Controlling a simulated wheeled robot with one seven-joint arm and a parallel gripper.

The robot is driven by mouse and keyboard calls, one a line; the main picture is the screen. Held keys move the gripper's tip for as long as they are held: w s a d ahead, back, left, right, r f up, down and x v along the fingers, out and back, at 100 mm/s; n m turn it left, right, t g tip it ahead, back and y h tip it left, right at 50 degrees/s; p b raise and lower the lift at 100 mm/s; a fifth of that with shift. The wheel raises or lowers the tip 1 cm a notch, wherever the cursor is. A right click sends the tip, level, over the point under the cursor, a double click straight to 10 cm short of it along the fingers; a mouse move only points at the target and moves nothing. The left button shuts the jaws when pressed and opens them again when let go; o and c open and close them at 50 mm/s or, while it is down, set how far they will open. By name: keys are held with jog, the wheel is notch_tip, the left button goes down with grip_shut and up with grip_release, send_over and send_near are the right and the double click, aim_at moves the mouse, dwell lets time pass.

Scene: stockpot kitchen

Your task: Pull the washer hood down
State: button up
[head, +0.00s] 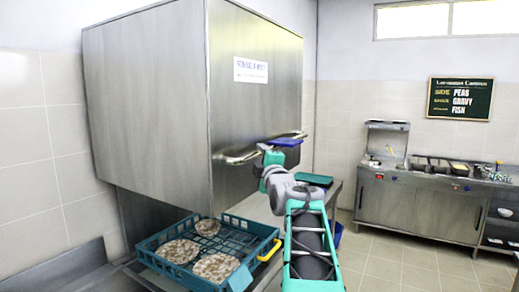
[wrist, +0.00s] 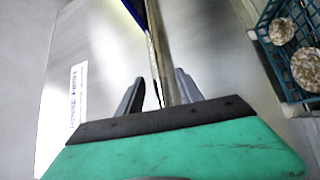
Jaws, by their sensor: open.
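The washer hood (head: 150,100) is a large steel box with a printed label (head: 250,70) on its front. It is raised, with a gap between its lower edge and the rack below. A steel bar handle (head: 238,158) runs across the low front of the hood. My gripper (head: 270,156) is at the middle of this handle, partly hidden by my wrist. In the wrist view my gripper (wrist: 160,77) is open, and the handle bar (wrist: 157,45) passes between its two dark fingers. I cannot tell whether either finger touches the bar.
A teal rack (head: 190,268) with several round, speckled plates sits under the hood. A steel counter (head: 415,205) with a sink stands against the far wall. The tiled floor (head: 400,262) at right is clear.

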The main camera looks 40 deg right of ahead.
jog(key=p+x, duration=0.1)
jog(key=x, duration=0.2)
jog(key=shift+w+r, duration=0.1)
jog(key=shift+w, duration=0.05)
jog(key=shift+c, duration=0.3)
grip_shut()
dwell(0.9)
